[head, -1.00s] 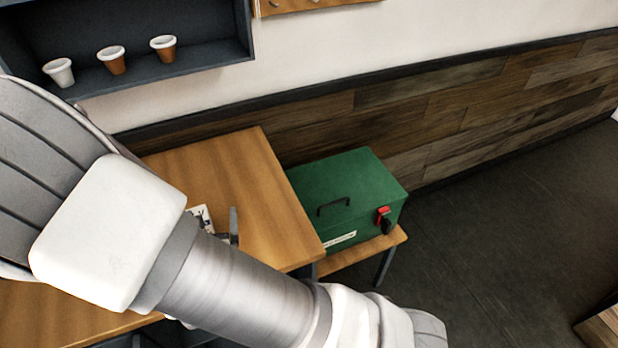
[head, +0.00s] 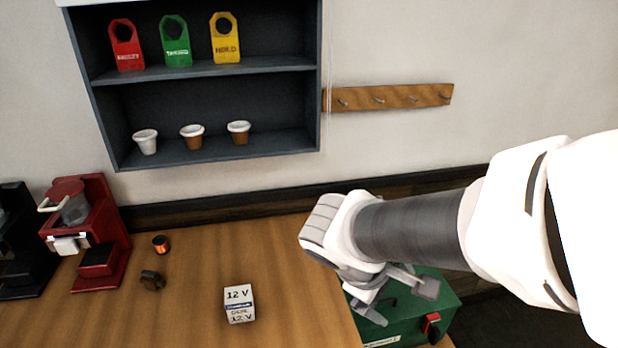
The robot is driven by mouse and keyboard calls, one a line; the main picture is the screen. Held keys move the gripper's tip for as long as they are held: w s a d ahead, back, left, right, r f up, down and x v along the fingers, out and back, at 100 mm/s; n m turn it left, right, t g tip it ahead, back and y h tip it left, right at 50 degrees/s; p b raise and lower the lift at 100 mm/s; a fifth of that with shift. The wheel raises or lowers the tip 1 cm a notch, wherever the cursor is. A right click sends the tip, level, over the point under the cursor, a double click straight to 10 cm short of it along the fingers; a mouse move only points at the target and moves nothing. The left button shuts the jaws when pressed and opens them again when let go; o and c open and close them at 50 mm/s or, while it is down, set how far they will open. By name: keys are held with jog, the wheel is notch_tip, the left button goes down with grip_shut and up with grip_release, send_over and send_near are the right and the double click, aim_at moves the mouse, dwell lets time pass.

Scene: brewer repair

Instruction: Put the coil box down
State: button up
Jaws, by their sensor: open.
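The coil box (head: 239,304) is a small white carton marked "12 V" with a blue band. It rests upright on the wooden table, left of my gripper and apart from it. My gripper (head: 398,292) is open, its grey fingers spread with nothing visible between them. In the picture it is in front of the green case (head: 408,325), right of the table edge; I cannot tell its height above the case.
On the wooden table (head: 300,280), a red brewer (head: 92,240), a small orange-and-black part (head: 161,244) and a dark ring-like part (head: 152,280) stand left. A wall shelf (head: 215,72) holds cups and coloured tags. A hook rail (head: 390,97) hangs right. Table around the carton is clear.

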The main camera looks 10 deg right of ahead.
jog(key=s+a+r+m+t+y, duration=0.3)
jog(key=s+a+r+m+y, duration=0.1)
jog(key=a+r+m+y, duration=0.1)
notch_tip(320, 180, up, 3)
jog(key=m+y, duration=0.1)
jog(key=m, duration=0.1)
jog(key=shift+m, duration=0.3)
jog(key=shift+a, duration=0.1)
